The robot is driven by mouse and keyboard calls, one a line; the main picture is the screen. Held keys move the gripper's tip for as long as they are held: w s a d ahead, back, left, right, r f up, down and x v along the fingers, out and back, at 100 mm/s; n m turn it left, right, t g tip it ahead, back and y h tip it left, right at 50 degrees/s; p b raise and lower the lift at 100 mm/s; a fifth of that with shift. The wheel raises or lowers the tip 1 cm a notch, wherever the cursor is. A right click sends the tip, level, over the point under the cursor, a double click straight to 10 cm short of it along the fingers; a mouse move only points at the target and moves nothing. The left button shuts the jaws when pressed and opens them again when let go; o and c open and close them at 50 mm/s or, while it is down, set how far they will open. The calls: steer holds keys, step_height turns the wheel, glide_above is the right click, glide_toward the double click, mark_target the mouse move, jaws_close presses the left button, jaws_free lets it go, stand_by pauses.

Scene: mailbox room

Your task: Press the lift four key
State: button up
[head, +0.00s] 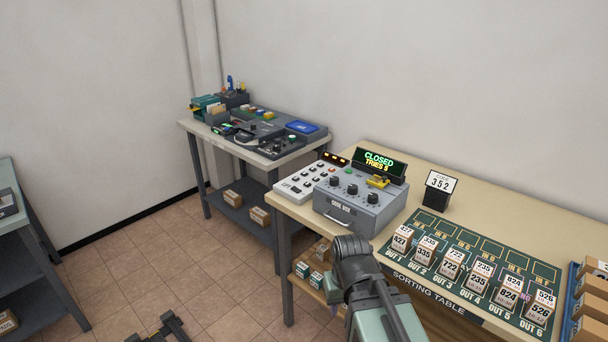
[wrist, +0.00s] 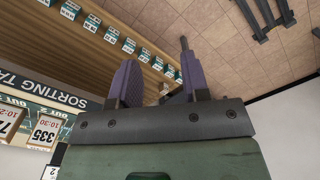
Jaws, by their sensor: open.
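A pale key panel (head: 305,180) with several small keys, some of them red, sits at the left end of the sorting table, left of the grey code box (head: 352,208). The key labels are too small to read, so I cannot tell which key is lift four. My gripper (wrist: 158,75) shows in the wrist view with its two purple-grey fingers apart and nothing between them. It points past the table's front edge toward the lower shelf and floor. In the head view my arm stands in front of the table, and its fingers cannot be made out.
A display (head: 379,163) reads "CLOSED TRIES 5". A card stand (head: 439,190) shows 352. Several numbered boxes stand on the green sorting mat (head: 425,262). A second bench (head: 290,153) with devices is behind at left. The tiled floor between the benches is mostly free.

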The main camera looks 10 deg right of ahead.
jaws_close()
steer(key=shift+w, duration=0.15)
stand_by(1.5)
